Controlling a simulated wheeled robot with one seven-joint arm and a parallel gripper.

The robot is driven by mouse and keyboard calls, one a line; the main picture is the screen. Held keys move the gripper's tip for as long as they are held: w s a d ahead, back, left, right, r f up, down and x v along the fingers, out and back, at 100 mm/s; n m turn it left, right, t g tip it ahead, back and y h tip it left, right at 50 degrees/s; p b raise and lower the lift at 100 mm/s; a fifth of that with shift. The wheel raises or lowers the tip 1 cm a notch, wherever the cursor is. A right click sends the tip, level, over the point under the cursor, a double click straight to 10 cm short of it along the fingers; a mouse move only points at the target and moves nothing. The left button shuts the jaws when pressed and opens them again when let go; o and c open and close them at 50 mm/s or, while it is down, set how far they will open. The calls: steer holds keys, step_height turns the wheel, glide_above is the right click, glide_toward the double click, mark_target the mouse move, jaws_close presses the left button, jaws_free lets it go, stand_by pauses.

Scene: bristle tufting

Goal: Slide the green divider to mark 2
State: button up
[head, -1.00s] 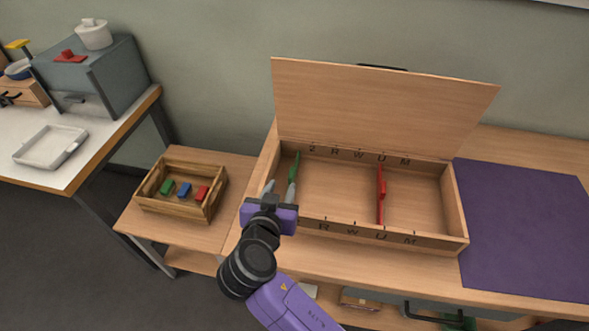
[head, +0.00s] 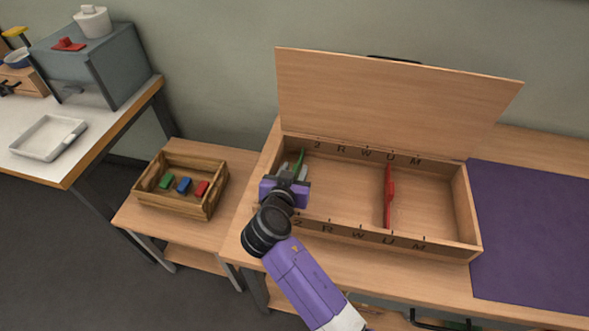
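The green divider (head: 300,161) stands near the left end of the open wooden box (head: 380,242), close to the mark 2 (head: 319,145) on the back wall; its front part is hidden behind my gripper. My gripper (head: 292,174) is over the box's left end at the divider. Its fingers are mostly hidden by its own purple body, so I cannot tell whether they are open or touch the divider. A red divider (head: 389,197) stands right of the middle. Marks 2, R, W, U, M run along the front and back walls.
The box's lid (head: 395,100) stands open at the back. A wooden crate (head: 205,209) with green, blue and red blocks is on the low table to the left. A purple mat (head: 535,230) lies right of the box.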

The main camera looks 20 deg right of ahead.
jaws_close()
stand_by(1.5)
